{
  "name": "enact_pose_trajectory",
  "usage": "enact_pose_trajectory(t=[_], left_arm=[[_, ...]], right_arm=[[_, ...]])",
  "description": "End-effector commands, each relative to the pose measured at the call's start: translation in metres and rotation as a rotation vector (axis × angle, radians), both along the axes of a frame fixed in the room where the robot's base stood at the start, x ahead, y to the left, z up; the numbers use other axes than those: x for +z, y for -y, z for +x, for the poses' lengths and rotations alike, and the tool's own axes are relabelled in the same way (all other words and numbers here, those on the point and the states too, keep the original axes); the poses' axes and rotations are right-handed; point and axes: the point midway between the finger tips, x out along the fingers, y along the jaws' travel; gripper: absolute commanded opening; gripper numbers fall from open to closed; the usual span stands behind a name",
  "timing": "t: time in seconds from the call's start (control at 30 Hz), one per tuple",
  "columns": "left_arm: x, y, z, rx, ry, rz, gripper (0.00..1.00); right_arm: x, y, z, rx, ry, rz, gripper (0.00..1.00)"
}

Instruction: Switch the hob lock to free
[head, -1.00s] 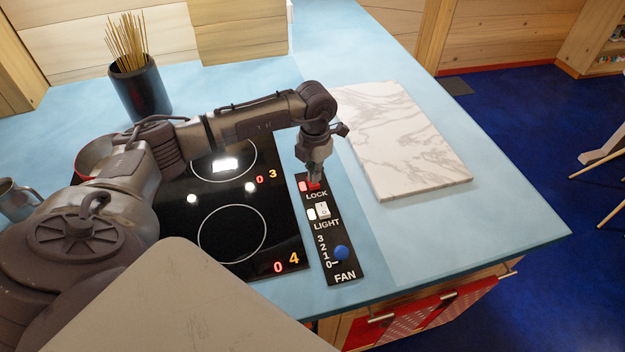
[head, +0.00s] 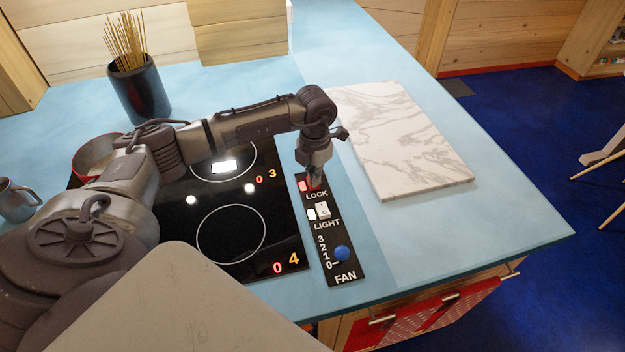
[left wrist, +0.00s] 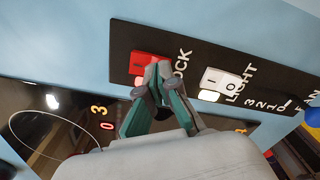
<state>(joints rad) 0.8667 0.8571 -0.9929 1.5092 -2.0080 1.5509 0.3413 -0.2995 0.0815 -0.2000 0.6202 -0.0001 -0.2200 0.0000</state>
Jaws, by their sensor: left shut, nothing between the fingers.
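The hob lock is a red rocker switch (left wrist: 146,64) at the far end of the black control panel (head: 342,270), beside the word LOCK. In the head view my left gripper (head: 316,184) points down over it and hides most of it. In the left wrist view the shut, empty fingertips (left wrist: 158,72) are at the red switch, covering part of it. I cannot tell whether they press on it. A small lamp (head: 303,186) beside the lock glows pale red. My right gripper is not in view.
A white light switch (head: 323,210) and a blue fan knob (head: 341,253) share the panel. The black glass hob (head: 270,225) lies to the left. A marble board (head: 405,140) lies to the right. A jar of sticks (head: 140,92) and a mug (head: 15,200) stand further left.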

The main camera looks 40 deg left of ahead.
Motion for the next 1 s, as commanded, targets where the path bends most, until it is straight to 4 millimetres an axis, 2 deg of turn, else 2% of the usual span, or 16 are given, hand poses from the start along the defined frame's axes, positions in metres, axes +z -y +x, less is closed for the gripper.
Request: enact_pose_trajectory(t=[0.37, 0.53, 1.0], left_arm=[[-0.007, 0.0, 0.0, 0.0, -0.001, 0.0, 0.0], [-0.005, 0.0, -0.001, 0.0, -0.002, 0.0, 0.0], [0.033, 0.0, 0.0, 0.0, 0.001, -0.001, 0.0]], right_arm=[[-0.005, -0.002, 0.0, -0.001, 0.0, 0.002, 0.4], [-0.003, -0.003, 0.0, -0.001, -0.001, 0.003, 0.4], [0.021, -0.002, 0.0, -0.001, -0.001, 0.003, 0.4]])
